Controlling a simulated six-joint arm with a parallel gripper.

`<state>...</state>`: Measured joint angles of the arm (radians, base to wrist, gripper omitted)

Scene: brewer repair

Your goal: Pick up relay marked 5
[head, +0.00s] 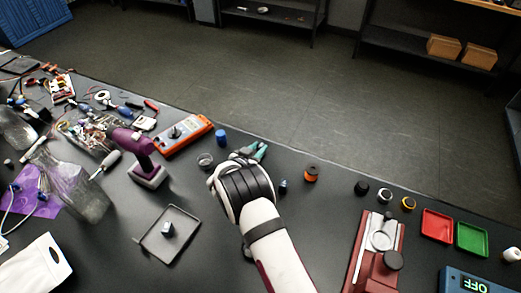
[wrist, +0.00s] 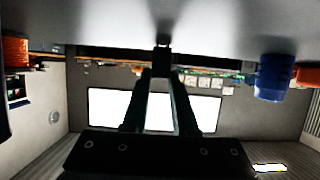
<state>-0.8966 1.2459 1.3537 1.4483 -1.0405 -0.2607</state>
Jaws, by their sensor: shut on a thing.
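My gripper (wrist: 162,70) is shut on a small dark block (wrist: 162,58), which looks like a relay. The block sits between the fingertips, close to the table surface; I cannot tell whether it touches it. Its marking cannot be read. In the head view my wrist hides the fingertips and the held block. Another small relay-like block (head: 168,229) lies in the dark square tray (head: 185,210), left of my arm. A small dark blue piece (head: 283,186) stands just right of my wrist; its marking is too small to read.
A blue cylinder (head: 221,137), a metal ring (head: 205,160), teal-handled pliers (head: 258,151) and an orange-black spool (head: 311,173) stand close around my wrist. A purple drill (head: 138,150) and orange meter (head: 184,135) are left. A red press (head: 378,250) is right.

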